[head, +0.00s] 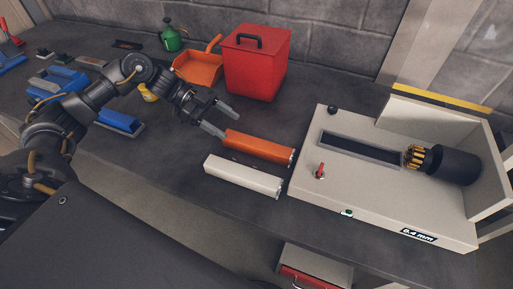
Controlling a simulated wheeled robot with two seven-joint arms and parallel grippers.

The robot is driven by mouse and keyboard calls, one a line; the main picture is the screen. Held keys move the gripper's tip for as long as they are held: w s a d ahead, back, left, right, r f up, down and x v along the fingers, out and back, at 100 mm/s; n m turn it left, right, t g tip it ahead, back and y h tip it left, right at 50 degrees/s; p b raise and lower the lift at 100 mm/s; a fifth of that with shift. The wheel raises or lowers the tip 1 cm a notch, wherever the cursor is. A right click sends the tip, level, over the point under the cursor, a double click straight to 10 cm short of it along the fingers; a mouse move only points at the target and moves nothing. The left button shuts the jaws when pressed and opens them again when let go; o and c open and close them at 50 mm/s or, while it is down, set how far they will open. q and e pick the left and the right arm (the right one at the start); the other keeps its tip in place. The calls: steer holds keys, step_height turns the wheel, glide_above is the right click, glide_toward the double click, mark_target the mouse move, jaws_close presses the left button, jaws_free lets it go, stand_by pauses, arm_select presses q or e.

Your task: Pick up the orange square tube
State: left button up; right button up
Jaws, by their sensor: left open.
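The orange square tube (257,147) lies flat on the dark bench in the head view. Its right end is close to the left side of the light-coloured machine (365,215). A white square tube (242,177) lies nearly parallel to it on the near side. My left gripper (221,120) is open and empty, with its fingers just beyond the left end of the orange tube. One finger overlaps that end in the picture; I cannot tell whether it touches. My right gripper is out of view.
A red lidded box (257,75) stands behind the tubes, with an orange dustpan (198,69) to its left. Blue items (118,121) and a green bottle (171,38) are on the left of the bench. A black chuck with brass pins (450,163) sits on the machine.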

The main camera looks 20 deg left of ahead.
mark_target(254, 141)
arm_select(q)
steer(key=x, duration=0.3)
steer(key=shift+d+f+p, duration=0.1)
steer(key=shift+d+p, duration=0.25)
steer(key=shift+d, duration=0.05)
steer(key=shift+d+f, duration=0.2)
steer(key=shift+d, duration=0.1)
steer(key=p+x, duration=0.1)
steer(key=x, duration=0.3)
steer(key=shift+d+p, duration=0.25)
steer(key=shift+p, duration=0.15)
steer(key=shift+d+f, duration=0.15)
steer(key=shift+d, duration=0.05)
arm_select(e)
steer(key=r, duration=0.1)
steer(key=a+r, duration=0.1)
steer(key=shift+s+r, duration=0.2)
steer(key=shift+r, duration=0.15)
arm_select(q)
steer(key=shift+c, duration=0.3)
steer(key=c, duration=1.2)
jaws_close()
